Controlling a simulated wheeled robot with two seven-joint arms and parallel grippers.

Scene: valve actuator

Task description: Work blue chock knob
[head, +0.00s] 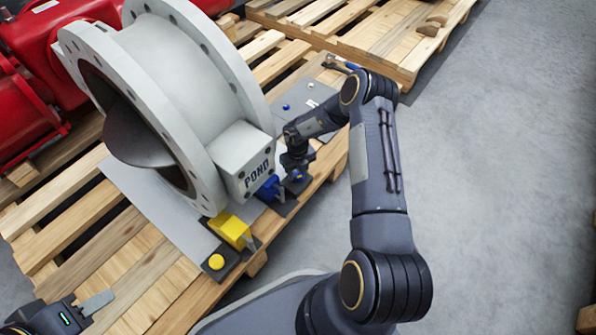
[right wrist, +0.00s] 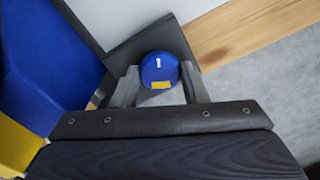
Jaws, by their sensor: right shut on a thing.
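The blue chock (head: 267,188) is a blue wedge against the grey valve's lower flange. It also shows at the left of the right wrist view (right wrist: 45,60). In that view its round blue knob (right wrist: 160,68), with a white mark and a yellow patch, sits on a dark plate between my right gripper's two fingers. My right gripper (head: 297,174) points down at the knob and is shut on it. In the head view the gripper mostly hides the knob. My left gripper (head: 92,304) is at the bottom left, away from the chocks; its opening is unclear.
The large grey valve (head: 190,70) lies on a wooden pallet (head: 60,210). A yellow chock (head: 230,230) with a yellow knob (head: 216,262) is nearer me. A grey plate (head: 305,100) with small knobs lies beyond my right gripper. Red machinery (head: 30,110) stands left; right floor is clear.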

